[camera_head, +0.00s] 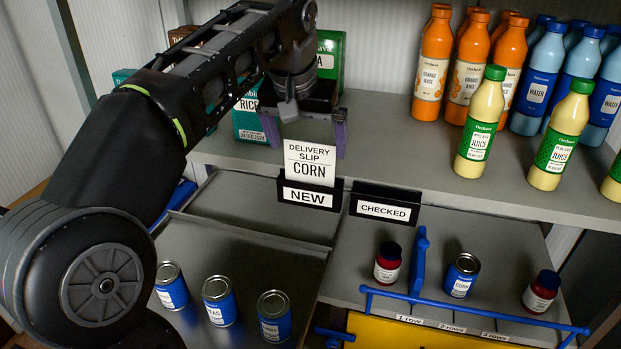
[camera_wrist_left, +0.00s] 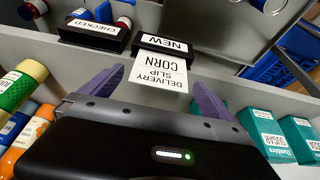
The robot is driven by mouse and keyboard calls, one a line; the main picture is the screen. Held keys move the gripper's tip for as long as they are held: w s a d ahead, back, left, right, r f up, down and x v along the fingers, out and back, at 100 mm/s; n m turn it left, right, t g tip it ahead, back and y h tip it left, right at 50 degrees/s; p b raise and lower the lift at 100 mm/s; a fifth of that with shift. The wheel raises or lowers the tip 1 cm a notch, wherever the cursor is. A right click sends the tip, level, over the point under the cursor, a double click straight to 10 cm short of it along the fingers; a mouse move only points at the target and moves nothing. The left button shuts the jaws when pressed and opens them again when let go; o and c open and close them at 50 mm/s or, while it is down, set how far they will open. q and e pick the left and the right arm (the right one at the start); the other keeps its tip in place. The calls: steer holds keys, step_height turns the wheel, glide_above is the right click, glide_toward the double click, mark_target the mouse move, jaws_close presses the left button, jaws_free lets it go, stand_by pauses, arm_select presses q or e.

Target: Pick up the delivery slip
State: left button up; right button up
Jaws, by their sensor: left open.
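The delivery slip (camera_head: 310,163) is a white card printed "DELIVERY SLIP CORN". It stands upright in the black holder marked NEW (camera_head: 309,196) at the front edge of the shelf. My left gripper (camera_head: 306,142) is open, its purple fingers apart on either side of the slip's upper part. In the left wrist view the slip (camera_wrist_left: 164,78) lies between the spread fingers (camera_wrist_left: 160,85), with a gap visible on each side. The slip's lower end is hidden in the holder (camera_wrist_left: 162,47). My right gripper is not in view.
A second black holder marked CHECKED (camera_head: 384,208) stands just right, without a slip showing. Orange juice (camera_head: 433,65), pale juice (camera_head: 481,125) and water bottles (camera_head: 540,80) stand on the shelf at right. Teal sugar boxes (camera_wrist_left: 265,130) are near my gripper. Blue cans (camera_head: 219,300) stand below.

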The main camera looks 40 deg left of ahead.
mark_target(309, 157)
arm_select(q)
steer(key=shift+w+f, duration=0.1)
steer(key=shift+f, duration=0.4)
steer(key=shift+r, duration=0.15)
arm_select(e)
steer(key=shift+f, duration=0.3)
arm_select(q)
steer(key=b+x, duration=0.2)
steer(key=x, duration=0.1)
steer(key=shift+w+a+f+b, duration=0.15)
steer(key=shift+a+f+b, duration=0.05)
steer(key=shift+f+b, duration=0.15)
steer(key=shift+w+a+f+p, duration=0.1)
steer(key=shift+w+f+p, duration=0.1)
steer(key=shift+f+p, duration=0.15)
steer(key=shift+w+f, duration=0.1)
steer(key=shift+f, duration=0.15)
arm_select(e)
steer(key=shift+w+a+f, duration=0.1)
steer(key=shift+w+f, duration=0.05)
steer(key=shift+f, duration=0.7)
arm_select(q)
steer(key=shift+c, duration=0.4)
